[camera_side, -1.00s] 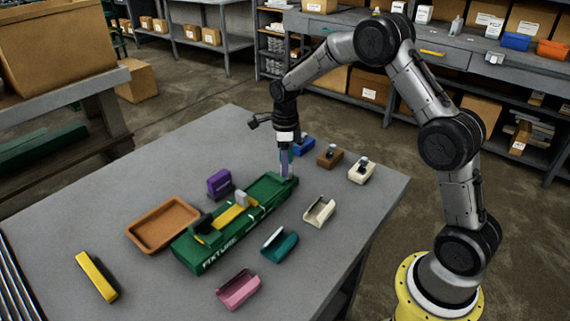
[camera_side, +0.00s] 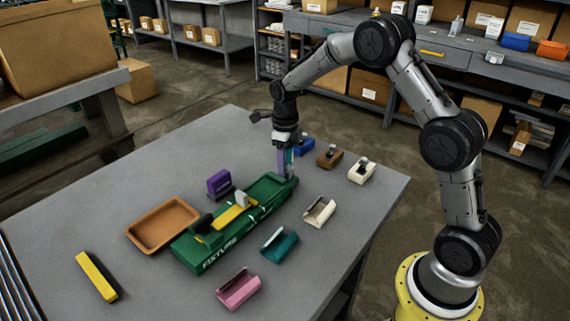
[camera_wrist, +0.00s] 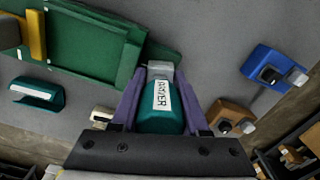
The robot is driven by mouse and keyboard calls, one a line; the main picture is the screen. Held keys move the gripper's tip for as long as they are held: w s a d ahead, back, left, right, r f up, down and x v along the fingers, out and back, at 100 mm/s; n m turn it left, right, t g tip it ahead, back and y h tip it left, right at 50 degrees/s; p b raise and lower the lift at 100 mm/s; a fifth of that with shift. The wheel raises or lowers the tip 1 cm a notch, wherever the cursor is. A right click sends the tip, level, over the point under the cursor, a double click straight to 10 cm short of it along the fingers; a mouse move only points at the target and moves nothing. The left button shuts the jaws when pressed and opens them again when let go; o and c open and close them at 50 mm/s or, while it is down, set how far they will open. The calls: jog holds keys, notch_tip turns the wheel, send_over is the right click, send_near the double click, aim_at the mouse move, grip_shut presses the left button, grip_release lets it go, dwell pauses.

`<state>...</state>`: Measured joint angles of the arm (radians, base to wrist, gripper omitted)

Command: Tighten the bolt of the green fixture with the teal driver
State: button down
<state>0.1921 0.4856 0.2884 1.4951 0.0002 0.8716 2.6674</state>
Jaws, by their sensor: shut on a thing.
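The green fixture (camera_side: 222,247) lies on the grey table, with a yellow bar (camera_side: 232,214) and a grey block (camera_side: 242,198) on top. My gripper (camera_side: 286,170) points down over its far right end. In the wrist view my gripper's purple fingers (camera_wrist: 160,78) are shut on the teal driver (camera_wrist: 150,118), which has a white label. The driver's grey front end (camera_wrist: 160,68) is beside the end of the green fixture (camera_wrist: 85,45) in that view. The bolt is hidden, and I cannot tell whether the driver touches it.
An orange-brown tray (camera_side: 134,234) and a purple block (camera_side: 219,182) stand left of the fixture. Teal (camera_side: 285,247), pink (camera_side: 238,291) and cream (camera_side: 319,212) holders lie to its right. Blue (camera_side: 304,146), brown (camera_side: 329,157) and white (camera_side: 361,172) blocks stand behind. A yellow bar (camera_side: 96,277) lies front left.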

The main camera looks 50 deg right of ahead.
aim_at(289, 151)
jog(key=shift+m, duration=1.2)
jog(key=shift+n, duration=0.8)
jog(key=shift+r, duration=2.5)
